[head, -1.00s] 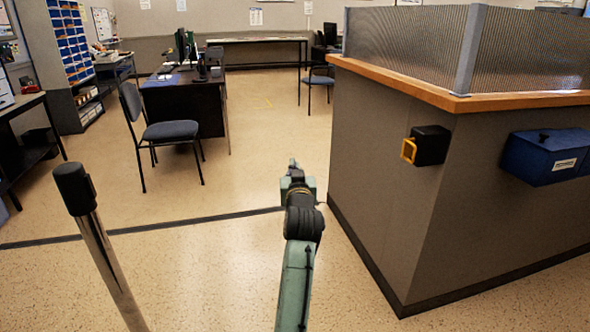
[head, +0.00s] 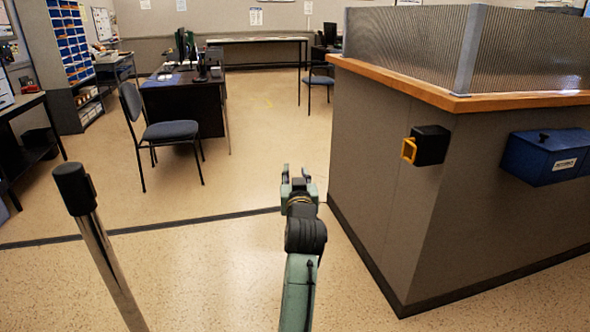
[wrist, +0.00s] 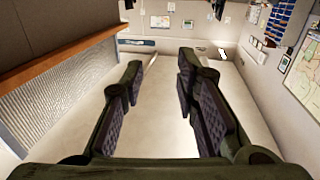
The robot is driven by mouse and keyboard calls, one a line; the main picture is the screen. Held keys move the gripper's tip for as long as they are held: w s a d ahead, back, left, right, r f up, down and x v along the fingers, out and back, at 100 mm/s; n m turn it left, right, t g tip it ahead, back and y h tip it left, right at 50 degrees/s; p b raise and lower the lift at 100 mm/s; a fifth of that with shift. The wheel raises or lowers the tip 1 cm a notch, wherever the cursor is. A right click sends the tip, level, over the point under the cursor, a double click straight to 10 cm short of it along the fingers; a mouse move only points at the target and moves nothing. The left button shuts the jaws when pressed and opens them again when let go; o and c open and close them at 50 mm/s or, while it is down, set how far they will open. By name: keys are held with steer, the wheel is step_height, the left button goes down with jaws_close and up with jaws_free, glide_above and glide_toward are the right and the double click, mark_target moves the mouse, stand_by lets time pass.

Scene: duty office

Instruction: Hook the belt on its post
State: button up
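The belt's yellow end loop (head: 409,150) sticks out of a black belt housing (head: 432,145) fixed to the grey counter wall, right of my arm in the head view. The post (head: 110,255) is a chrome pole with a black top (head: 74,188), standing at the left front. My gripper (head: 299,172) is between the two, left of the housing and apart from both. The wrist view also shows my gripper (wrist: 158,75), with its two padded fingers spread and nothing between them. No belt or post can be made out in the wrist view.
The grey counter (head: 385,200) with a wooden ledge (head: 450,98) fills the right side. A blue box (head: 545,157) hangs on its front. A chair (head: 170,130) and a desk (head: 185,100) stand further back. The floor between post and counter is clear.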

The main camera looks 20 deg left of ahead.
steer(key=v, duration=0.8)
steer(key=shift+s, duration=0.3)
steer(key=shift+w+d, duration=0.1)
